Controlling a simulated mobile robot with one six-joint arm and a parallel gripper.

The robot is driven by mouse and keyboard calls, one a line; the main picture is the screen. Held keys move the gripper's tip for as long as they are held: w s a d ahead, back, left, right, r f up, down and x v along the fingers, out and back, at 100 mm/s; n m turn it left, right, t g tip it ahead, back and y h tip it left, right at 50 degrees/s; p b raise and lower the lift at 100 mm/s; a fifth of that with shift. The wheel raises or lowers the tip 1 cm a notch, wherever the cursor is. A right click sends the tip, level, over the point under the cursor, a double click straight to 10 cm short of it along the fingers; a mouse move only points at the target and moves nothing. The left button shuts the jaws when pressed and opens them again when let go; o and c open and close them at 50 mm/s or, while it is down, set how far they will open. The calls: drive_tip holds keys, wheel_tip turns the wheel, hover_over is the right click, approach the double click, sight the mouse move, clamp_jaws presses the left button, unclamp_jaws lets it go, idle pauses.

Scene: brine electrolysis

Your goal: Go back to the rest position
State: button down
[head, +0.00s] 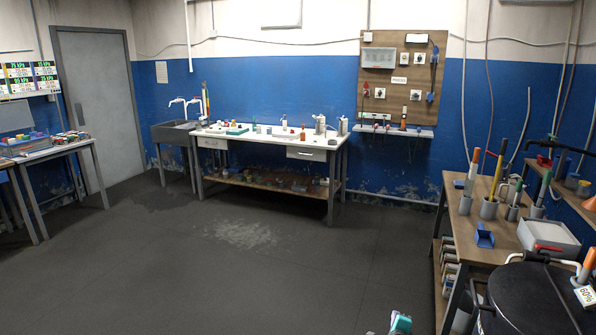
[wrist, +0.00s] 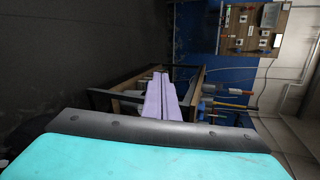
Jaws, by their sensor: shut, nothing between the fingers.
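My gripper (wrist: 160,76) shows in the wrist view as two lilac fingers lying side by side beyond the dark and teal wrist housing. The fingers are shut and nothing shows between them. In the head view only a small teal piece of my arm shows at the bottom edge, right of the middle. Most of the arm is out of that view. No object is seen touching my gripper.
A workbench (head: 477,235) with tool holders stands at the right, with a black drum (head: 530,305) in front. A white lab table (head: 265,138) and a sink (head: 173,132) stand at the back. Another table (head: 48,152) is at the left. The middle floor (head: 245,270) is clear.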

drive_tip(key=s+a+f+n+g+y, duration=0.35)
drive_tip(key=s+a+f+n, duration=0.25)
drive_tip(key=s+a+f, duration=0.5)
drive_tip(key=s+a+f+n+g+y, duration=0.2)
drive_tip(key=s+a+f+n+g, duration=0.3)
drive_tip(key=s+a+f, duration=0.65)
drive_tip(key=s+d+f+n+g+b, duration=0.1)
drive_tip(key=s+f+n+g, duration=0.45)
drive_tip(key=s, duration=0.75)
drive_tip(key=s+d+n+g+h, duration=0.1)
drive_tip(key=s+d+n+g, duration=0.1)
drive_tip(key=s, duration=0.5)
drive_tip(key=s+d+r+n+g, duration=0.1)
drive_tip(key=s+d+n+g, duration=0.1)
drive_tip(key=s+n, duration=0.3)
drive_tip(key=shift+s+r+g+h, duration=0.3)
drive_tip(key=shift+s+g, duration=0.2)
drive_tip(key=shift+s, duration=0.4)
drive_tip(key=shift+d, duration=0.15)
